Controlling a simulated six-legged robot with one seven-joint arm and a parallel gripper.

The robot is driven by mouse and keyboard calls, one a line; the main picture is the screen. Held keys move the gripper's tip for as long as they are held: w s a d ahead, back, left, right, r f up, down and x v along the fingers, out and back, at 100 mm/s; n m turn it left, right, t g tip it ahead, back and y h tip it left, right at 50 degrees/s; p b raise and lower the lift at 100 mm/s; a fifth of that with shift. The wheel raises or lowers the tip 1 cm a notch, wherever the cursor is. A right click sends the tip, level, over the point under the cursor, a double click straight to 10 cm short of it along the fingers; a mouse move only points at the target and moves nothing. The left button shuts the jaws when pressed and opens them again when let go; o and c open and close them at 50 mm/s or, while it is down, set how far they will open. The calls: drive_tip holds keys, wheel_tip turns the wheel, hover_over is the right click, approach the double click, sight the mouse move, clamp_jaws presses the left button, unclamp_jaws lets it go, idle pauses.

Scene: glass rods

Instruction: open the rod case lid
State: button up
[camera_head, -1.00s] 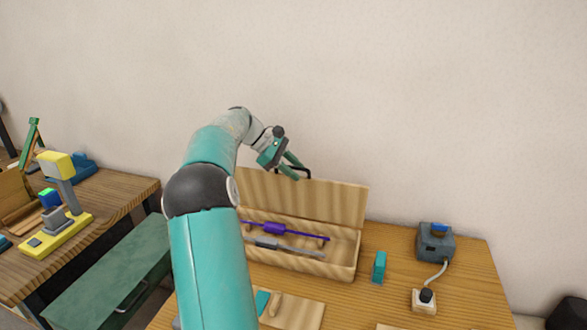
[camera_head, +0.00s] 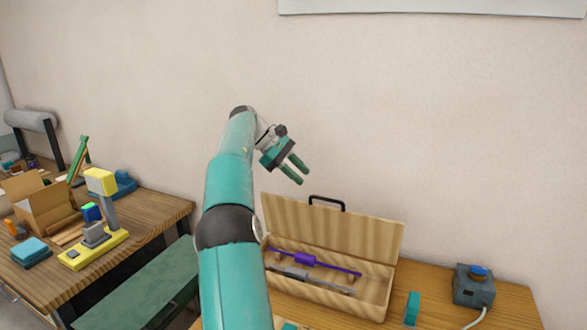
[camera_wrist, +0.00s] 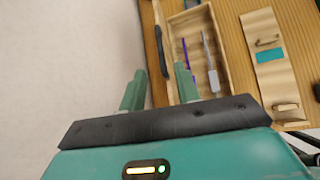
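The wooden rod case (camera_head: 340,295) stands on the right-hand table with its lid (camera_head: 330,230) swung up and upright at the back. A black handle (camera_head: 327,203) is on the lid's top edge. A purple rod (camera_head: 305,259) and a grey rod (camera_head: 300,275) lie inside the case. My gripper (camera_head: 298,174) is open and empty, above and to the left of the handle, apart from it. In the wrist view my two green fingers (camera_wrist: 158,88) are spread, and the case (camera_wrist: 222,60) and handle (camera_wrist: 161,50) lie beyond them.
A teal block (camera_head: 412,308) and a grey box with a blue button (camera_head: 474,285) stand right of the case. In the wrist view a wooden board (camera_wrist: 270,65) lies beside the case. A second table (camera_head: 150,215) with a yellow-based device (camera_head: 95,250) is at left. The wall is behind.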

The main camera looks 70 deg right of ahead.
drive_tip(key=shift+v, duration=0.9)
drive_tip(key=w+a+r+n+t+h, duration=0.1)
drive_tip(key=w+a+t, duration=0.3)
drive_tip(key=a, duration=0.5)
drive_tip(key=w+a+r+t, duration=0.1)
drive_tip(key=w+a+t, duration=0.1)
drive_tip(key=w+a, duration=0.65)
drive_tip(key=w+a+n+t+h, duration=0.1)
drive_tip(key=w+a+t, duration=0.25)
drive_tip(key=a, duration=0.75)
drive_tip(key=a+f+t+y, duration=0.1)
drive_tip(key=a+f+t, duration=0.2)
drive_tip(key=a, duration=1.5)
drive_tip(key=s+a+f+t+y, duration=0.1)
drive_tip(key=s+a+f, duration=0.3)
drive_tip(key=a, duration=0.4)
drive_tip(key=s+a+f+t+y, duration=0.1)
drive_tip(key=s+a+f, duration=0.3)
drive_tip(key=a, duration=0.4)
drive_tip(key=shift+a+f, duration=0.25)
drive_tip(key=shift+f, duration=0.45)
drive_tip(key=shift+a, duration=0.1)
